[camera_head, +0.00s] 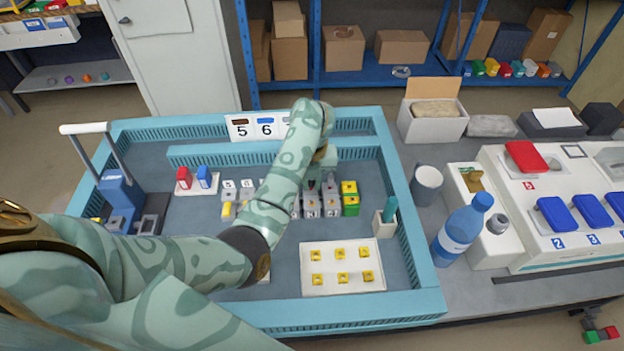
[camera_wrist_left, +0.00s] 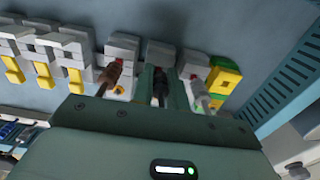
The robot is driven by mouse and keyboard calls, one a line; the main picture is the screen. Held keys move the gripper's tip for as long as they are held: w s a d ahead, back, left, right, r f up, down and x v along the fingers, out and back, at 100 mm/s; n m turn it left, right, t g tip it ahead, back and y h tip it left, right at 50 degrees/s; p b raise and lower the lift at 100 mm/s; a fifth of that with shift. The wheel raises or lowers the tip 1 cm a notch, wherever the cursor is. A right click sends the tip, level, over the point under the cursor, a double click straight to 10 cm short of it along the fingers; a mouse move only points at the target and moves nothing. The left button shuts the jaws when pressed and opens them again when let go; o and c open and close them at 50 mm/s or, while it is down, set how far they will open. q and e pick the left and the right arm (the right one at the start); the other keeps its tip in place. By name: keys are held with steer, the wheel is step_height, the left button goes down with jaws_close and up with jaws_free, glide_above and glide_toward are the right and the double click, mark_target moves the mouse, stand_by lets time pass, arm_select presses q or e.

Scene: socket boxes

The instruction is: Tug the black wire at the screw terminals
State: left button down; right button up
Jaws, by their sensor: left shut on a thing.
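The black wire (camera_wrist_left: 160,86) stands at a grey screw terminal (camera_wrist_left: 161,52) in the left wrist view. My left gripper (camera_wrist_left: 160,92) is around it, with its fingers closed on the wire. In the head view my left gripper (camera_head: 322,178) reaches down at the row of grey terminals (camera_head: 312,207), and my own arm hides much of that row. A brown wire (camera_wrist_left: 110,76) stands at the terminal to the left. A yellow-green block (camera_wrist_left: 224,78) sits at the right end. My right gripper is not in view.
A white tray (camera_head: 309,289) with yellow pieces lies in front of the terminals. A holder with a teal-handled tool (camera_head: 388,212) stands to the right. Red and blue blocks (camera_head: 184,177) stand to the left. The teal rim (camera_head: 414,260) borders the work area.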

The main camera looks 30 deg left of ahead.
arm_select(q)
steer(key=shift+w+d, duration=0.1)
steer(key=shift+d, duration=0.15)
steer(key=c, duration=1.3)
jaws_free()
steer(key=shift+w+d, duration=0.1)
steer(key=shift+f, duration=0.1)
steer(key=o, duration=0.4)
steer(key=shift+s+a, duration=0.2)
step_height(320, 180, up, 8)
steer(key=p, duration=0.6)
steer(key=shift+w+f+p, duration=0.1)
steer(key=shift+p, duration=0.3)
steer(key=shift+f, duration=0.15)
